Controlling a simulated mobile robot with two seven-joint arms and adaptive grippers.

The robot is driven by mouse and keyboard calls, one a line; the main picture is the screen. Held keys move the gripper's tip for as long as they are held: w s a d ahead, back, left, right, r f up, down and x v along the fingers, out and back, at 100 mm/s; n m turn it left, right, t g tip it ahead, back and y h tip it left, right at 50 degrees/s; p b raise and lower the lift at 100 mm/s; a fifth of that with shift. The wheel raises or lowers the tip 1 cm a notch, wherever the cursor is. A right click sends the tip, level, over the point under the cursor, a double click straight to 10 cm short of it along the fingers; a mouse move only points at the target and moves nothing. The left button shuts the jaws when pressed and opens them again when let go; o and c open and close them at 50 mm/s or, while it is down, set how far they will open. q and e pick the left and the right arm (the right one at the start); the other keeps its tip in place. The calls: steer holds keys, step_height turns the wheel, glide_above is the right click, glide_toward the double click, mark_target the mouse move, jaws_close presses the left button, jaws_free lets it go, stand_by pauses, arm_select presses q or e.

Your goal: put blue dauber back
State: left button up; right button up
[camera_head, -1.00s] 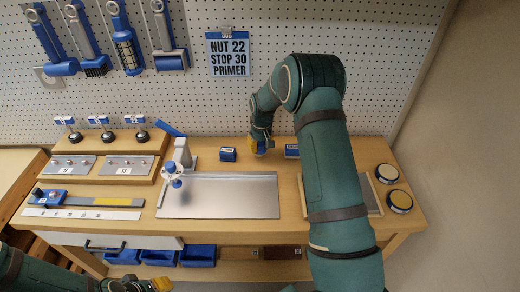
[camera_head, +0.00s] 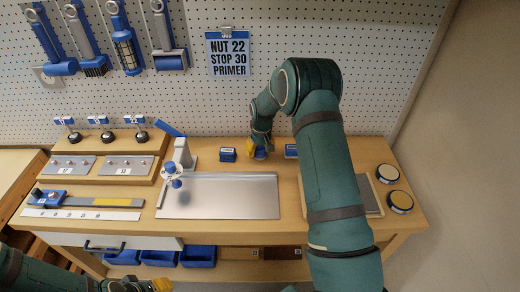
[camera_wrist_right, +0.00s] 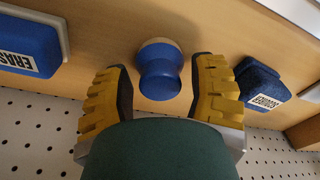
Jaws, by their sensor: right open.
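The blue dauber (camera_wrist_right: 160,72), a round blue knob with a pale wooden-looking disc at one end, stands on the wooden bench in the right wrist view. My right gripper (camera_wrist_right: 160,88) is open, with one yellow finger on each side of the dauber and gaps visible between. In the head view the right gripper (camera_head: 259,149) is low over the back of the bench, and the dauber (camera_head: 261,155) shows only as a small blue patch beside the fingers. My left gripper (camera_head: 155,286) is partly cut off at the lower left edge; its jaw opening is unclear.
A blue eraser block (camera_wrist_right: 28,48) and another labelled blue block (camera_wrist_right: 262,82) flank the dauber. A metal plate (camera_head: 235,200) lies in front, with a white stand (camera_head: 182,153) at its left. The pegboard (camera_head: 380,75) rises behind.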

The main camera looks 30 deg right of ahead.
mark_target(262, 150)
step_height(262, 150, up, 12)
steer(key=s, duration=0.1)
steer(key=shift+s+p, duration=0.15)
steer(key=shift+p, duration=0.2)
stand_by(0.4)
